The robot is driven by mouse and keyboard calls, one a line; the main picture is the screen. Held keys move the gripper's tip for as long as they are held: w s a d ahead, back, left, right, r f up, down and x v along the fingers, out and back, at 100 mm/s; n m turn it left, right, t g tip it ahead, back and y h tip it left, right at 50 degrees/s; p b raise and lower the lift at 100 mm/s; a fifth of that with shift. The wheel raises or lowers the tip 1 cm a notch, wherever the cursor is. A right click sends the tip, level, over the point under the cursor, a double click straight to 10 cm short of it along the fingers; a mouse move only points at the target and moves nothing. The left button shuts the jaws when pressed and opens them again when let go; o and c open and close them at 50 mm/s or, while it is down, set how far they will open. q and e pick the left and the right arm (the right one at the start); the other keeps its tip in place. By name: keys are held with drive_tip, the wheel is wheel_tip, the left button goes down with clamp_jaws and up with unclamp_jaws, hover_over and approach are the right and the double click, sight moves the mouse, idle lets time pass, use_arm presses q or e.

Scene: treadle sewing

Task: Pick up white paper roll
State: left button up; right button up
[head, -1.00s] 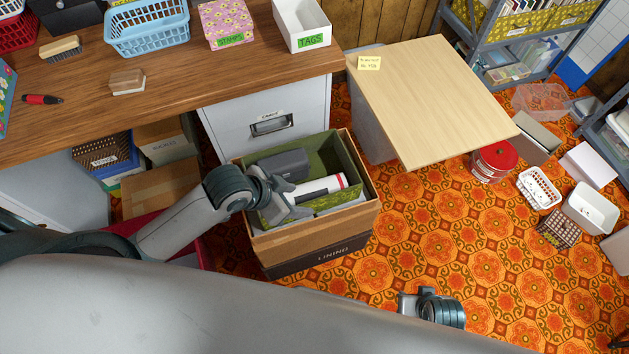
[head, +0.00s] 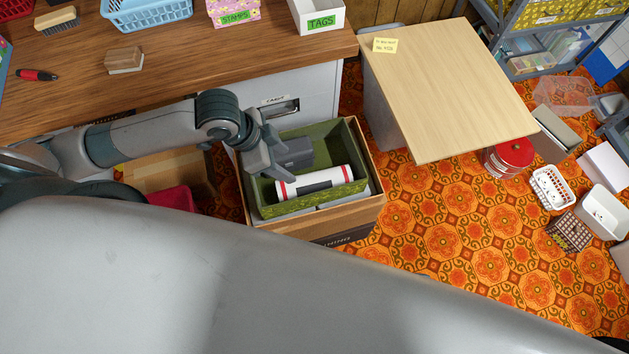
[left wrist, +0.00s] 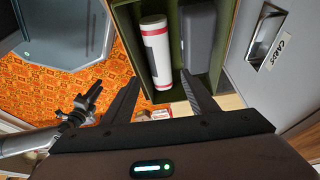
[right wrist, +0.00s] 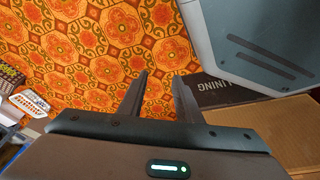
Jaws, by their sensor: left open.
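The white paper roll (head: 322,183) has red bands at its ends and a dark grey label. It lies in a green patterned bin (head: 343,206) set inside a cardboard box (head: 371,211). It also shows in the left wrist view (left wrist: 153,46). My left gripper (head: 277,168) is open and empty, over the bin's left end, close to the roll and a dark grey block (head: 296,152). In the left wrist view the roll lies beyond the jaws (left wrist: 160,76), apart from them. My right gripper (right wrist: 160,75) is open and empty above the floor, near the box's LINING label.
A wooden table (head: 200,65) and a white drawer cabinet (head: 318,92) border the box behind. A pale wood tabletop (head: 440,80) stands to the right. A red-lidded tub (head: 510,154) and white baskets (head: 551,187) sit on the orange patterned floor.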

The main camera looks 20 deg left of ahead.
sight(309, 181)
use_arm(q)
drive_tip(key=b+x, duration=0.1)
drive_tip(key=x, duration=1)
drive_tip(key=shift+f, duration=0.15)
drive_tip(key=shift+w+d+f, duration=0.1)
drive_tip(key=shift+d+f, duration=0.05)
drive_tip(key=shift+f, duration=0.15)
use_arm(e)
drive_tip(key=r, duration=0.3)
drive_tip(key=shift+w+a+r, duration=0.15)
drive_tip(key=shift+w+r, duration=0.05)
use_arm(q)
drive_tip(key=shift+w+d+f, duration=0.1)
drive_tip(key=shift+d+f, duration=0.15)
drive_tip(key=shift+f, duration=0.35)
drive_tip(key=x, duration=0.3)
drive_tip(key=shift+d+f+b, duration=0.1)
drive_tip(key=shift+b, duration=0.3)
drive_tip(key=shift+d+f, duration=0.15)
drive_tip(key=shift+f, duration=0.2)
use_arm(e)
drive_tip(key=shift+s+r, duration=0.15)
drive_tip(key=shift+r, duration=0.5)
